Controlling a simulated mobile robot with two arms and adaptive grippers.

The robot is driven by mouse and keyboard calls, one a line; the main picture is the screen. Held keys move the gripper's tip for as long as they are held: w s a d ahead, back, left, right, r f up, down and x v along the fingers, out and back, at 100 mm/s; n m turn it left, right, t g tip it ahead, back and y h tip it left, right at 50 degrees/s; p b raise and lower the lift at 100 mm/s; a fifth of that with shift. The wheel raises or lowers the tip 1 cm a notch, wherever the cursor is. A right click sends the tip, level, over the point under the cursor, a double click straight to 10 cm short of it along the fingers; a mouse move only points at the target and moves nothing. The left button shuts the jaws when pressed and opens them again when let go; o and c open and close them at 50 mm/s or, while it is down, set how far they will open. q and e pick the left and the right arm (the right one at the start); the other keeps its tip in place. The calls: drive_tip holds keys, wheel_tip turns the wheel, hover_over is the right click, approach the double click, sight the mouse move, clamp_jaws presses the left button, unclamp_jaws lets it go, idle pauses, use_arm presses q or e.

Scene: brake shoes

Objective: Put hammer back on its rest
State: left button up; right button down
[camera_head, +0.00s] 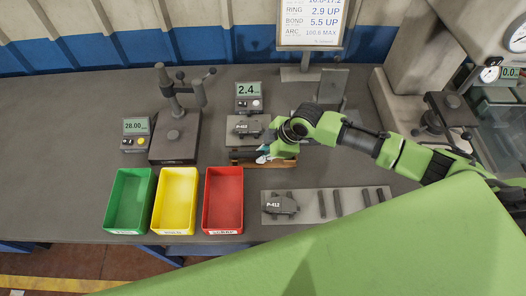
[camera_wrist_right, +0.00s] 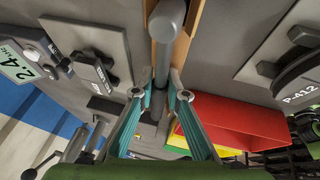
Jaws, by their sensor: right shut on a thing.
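The hammer (camera_wrist_right: 166,22) shows in the right wrist view as a grey rounded head with a straight grey shaft running down between my fingers. My right gripper (camera_wrist_right: 158,98) has its teal fingers shut on the shaft. In the head view my right gripper (camera_head: 264,155) is over the wooden rest (camera_head: 284,163), and the hammer there is mostly hidden by the gripper. In the right wrist view the wooden rest (camera_wrist_right: 196,22) lies right beside and behind the hammer head. I cannot tell whether the hammer touches it. My left gripper is not in view.
Green (camera_head: 129,201), yellow (camera_head: 175,201) and red (camera_head: 223,201) bins stand at the front left. A plate with part P-412 (camera_head: 310,206) lies in front of the rest. A scale (camera_head: 245,130) with a brake shoe is behind it. A gauge stand (camera_head: 174,137) is to the left.

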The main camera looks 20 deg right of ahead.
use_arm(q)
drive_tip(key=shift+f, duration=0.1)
use_arm(e)
drive_tip(key=shift+f, duration=0.15)
drive_tip(key=c, duration=1.9)
unclamp_jaws()
drive_tip(key=shift+d, duration=0.1)
use_arm(q)
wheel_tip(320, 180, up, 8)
drive_tip(key=p, duration=0.8)
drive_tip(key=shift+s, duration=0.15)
use_arm(e)
drive_tip(key=v, duration=0.6)
drive_tip(key=w+a+v, duration=0.1)
drive_tip(key=v, duration=0.5)
drive_tip(key=a+r+v, duration=0.1)
drive_tip(key=v, duration=0.5)
drive_tip(key=shift+w+r, duration=0.25)
drive_tip(key=shift+w, duration=0.05)
